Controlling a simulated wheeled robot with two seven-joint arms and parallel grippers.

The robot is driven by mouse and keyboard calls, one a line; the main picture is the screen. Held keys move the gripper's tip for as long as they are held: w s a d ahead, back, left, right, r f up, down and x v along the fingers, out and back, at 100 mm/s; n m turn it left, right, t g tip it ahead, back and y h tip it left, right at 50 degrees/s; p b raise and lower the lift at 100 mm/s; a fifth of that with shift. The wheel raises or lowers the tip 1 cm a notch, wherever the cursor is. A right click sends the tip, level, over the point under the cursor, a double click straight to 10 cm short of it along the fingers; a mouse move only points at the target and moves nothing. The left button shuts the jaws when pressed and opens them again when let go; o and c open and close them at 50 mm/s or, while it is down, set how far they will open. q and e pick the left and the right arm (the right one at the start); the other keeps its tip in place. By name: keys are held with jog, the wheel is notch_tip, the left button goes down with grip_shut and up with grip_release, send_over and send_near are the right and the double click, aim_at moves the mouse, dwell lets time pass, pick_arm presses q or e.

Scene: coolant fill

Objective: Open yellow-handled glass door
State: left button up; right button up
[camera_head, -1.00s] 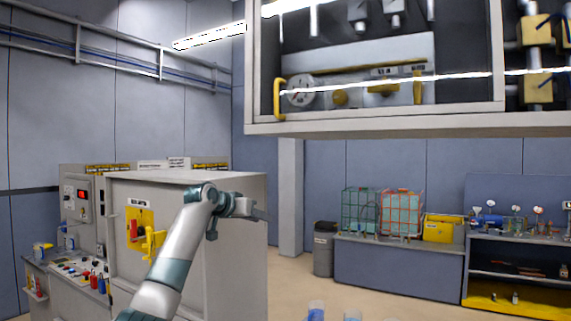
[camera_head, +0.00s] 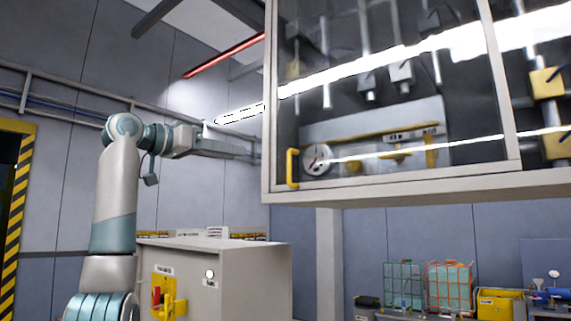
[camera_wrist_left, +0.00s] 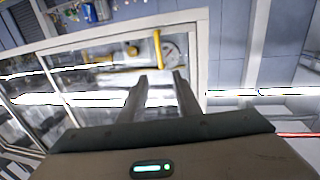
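The glass door (camera_head: 400,110) fronts a wall-mounted cabinet at upper right in the head view, and looks shut. Its yellow handle (camera_head: 292,168) is an upright bar at the door's lower left corner. My left gripper (camera_head: 250,155) is raised to the left of the handle, apart from it in the picture. In the left wrist view the two fingers (camera_wrist_left: 160,77) are spread with nothing between them. The yellow handle (camera_wrist_left: 157,48) shows just beyond the fingertips, and the glass door (camera_wrist_left: 100,65) spreads to the left. My right gripper is in neither view.
A grey machine cabinet (camera_head: 230,280) with a yellow-mounted switch stands below my left arm. A gauge (camera_head: 317,159) and pipes sit behind the glass. A back bench holds crate-like tanks (camera_head: 450,287) and a yellow box (camera_head: 500,302). Striped yellow-black edging (camera_head: 14,215) is at far left.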

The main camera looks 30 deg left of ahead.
pick_arm(q)
jog(key=p, duration=0.9)
send_near(284, 162)
jog(key=w+d+f, duration=0.1)
jog(key=w+d, duration=0.2)
jog(key=d, duration=0.4)
jog(key=shift+w+f, duration=0.15)
jog(key=shift+w, duration=0.05)
grip_shut()
